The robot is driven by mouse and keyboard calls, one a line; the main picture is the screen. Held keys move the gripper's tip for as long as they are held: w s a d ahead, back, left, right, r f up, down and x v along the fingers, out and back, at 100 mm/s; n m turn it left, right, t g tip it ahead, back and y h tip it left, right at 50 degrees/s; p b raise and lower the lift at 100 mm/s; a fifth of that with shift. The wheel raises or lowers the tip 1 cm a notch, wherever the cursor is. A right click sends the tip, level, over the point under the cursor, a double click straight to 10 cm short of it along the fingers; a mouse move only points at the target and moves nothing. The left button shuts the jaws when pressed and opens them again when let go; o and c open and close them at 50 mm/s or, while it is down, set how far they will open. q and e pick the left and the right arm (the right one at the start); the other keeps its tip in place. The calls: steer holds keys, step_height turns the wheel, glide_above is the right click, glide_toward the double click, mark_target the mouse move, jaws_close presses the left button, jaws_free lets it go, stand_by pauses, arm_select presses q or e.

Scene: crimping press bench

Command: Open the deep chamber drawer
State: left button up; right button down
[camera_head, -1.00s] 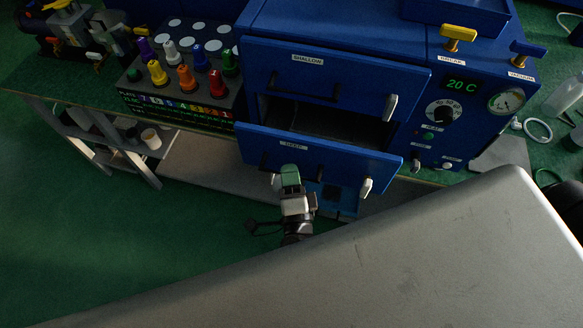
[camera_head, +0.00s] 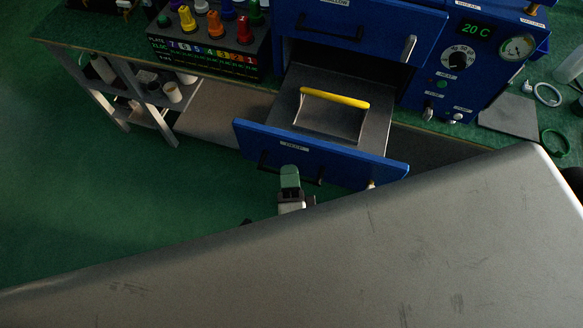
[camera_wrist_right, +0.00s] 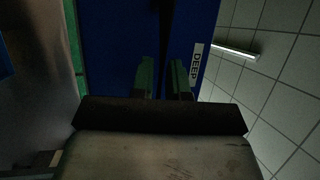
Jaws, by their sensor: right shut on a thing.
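The deep chamber drawer (camera_head: 340,166) is pulled well out of the blue press cabinet, below the shallow drawer (camera_head: 375,30). Its blue front has a black bar handle, and its DEEP label also shows in the right wrist view (camera_wrist_right: 196,60). A dark plate with a yellow-gripped handle (camera_head: 335,98) lies inside the drawer. My right gripper (camera_head: 290,178) is at the drawer front, shut on the black handle. Its green-tipped fingers (camera_wrist_right: 163,80) straddle the dark bar in the wrist view. My left gripper is not in view.
A rack with coloured knobs (camera_head: 215,48) stands left of the cabinet. The control panel with a 20 C display (camera_head: 476,28) is at right. Green floor (camera_head: 130,200) is clear in front.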

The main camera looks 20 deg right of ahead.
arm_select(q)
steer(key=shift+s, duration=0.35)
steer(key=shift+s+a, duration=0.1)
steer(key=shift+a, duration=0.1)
arm_select(e)
steer(key=c, duration=1.1)
jaws_free()
steer(key=shift+c, duration=0.2)
arm_select(q)
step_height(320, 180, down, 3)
steer(key=b, duration=0.3)
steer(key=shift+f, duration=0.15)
arm_select(e)
steer(key=v, duration=1.1)
